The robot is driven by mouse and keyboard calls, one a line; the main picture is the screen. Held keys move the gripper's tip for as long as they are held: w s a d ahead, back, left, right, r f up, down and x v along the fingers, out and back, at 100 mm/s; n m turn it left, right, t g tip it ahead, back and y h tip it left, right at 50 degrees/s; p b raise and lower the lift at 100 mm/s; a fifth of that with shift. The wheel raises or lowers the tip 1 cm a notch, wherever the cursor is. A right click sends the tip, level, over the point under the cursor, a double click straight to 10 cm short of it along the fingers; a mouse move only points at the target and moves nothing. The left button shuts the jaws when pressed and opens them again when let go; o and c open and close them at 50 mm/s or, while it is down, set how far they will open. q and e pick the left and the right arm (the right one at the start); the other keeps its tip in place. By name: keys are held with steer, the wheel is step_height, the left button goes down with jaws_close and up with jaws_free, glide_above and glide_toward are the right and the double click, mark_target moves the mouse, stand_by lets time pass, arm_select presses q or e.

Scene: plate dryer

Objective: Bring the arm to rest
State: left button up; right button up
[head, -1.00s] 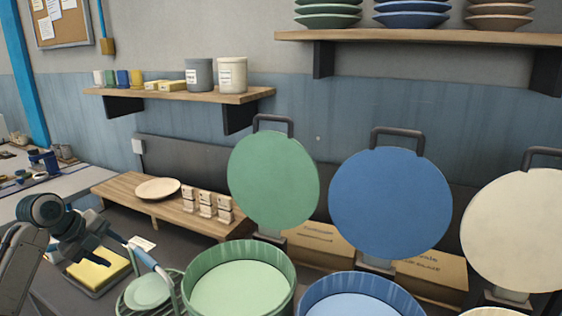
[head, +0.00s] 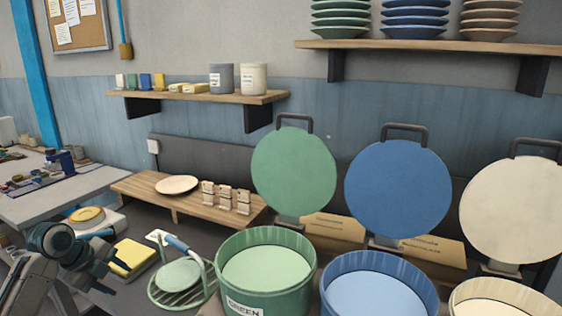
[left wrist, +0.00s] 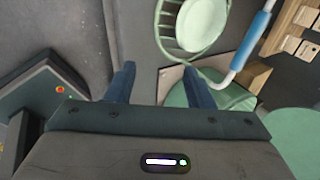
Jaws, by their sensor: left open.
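The rack and plate also show at the top of the left wrist view (left wrist: 197,22), beyond the fingertips. My right gripper is not in view.
Green (head: 265,270), blue (head: 378,290) and cream (head: 500,300) bins stand at the front, with upright round lids behind them. A wooden riser (head: 150,190) carries a plate (head: 177,184) and small stands. Wall shelves hold jars and stacked plates.

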arm_select(q)
steer(key=s+d+f+n+y, duration=0.1)
steer(key=s+d+f+n, duration=0.4)
steer(key=s+f, duration=0.3)
steer(key=s+d+f+n+y, duration=0.1)
steer(key=s+d+f+n, duration=0.4)
steer(key=f, duration=0.4)
steer(key=s+d+f+n+g+y, duration=0.1)
steer(key=s+d+n, duration=0.35)
steer(key=s, duration=0.75)
steer(key=s+d+f+n+y, duration=0.1)
steer(key=s+n, duration=0.7)
steer(key=s, duration=0.3)
step_height(320, 180, down, 29)
steer(key=a+g, duration=0.2)
steer(key=a, duration=0.1)
steer(key=s+a+f, duration=0.1)
steer(key=s+f, duration=1.7)
steer(key=f, duration=0.3)
steer(key=shift+s+g, duration=0.25)
steer(key=shift+g, duration=0.15)
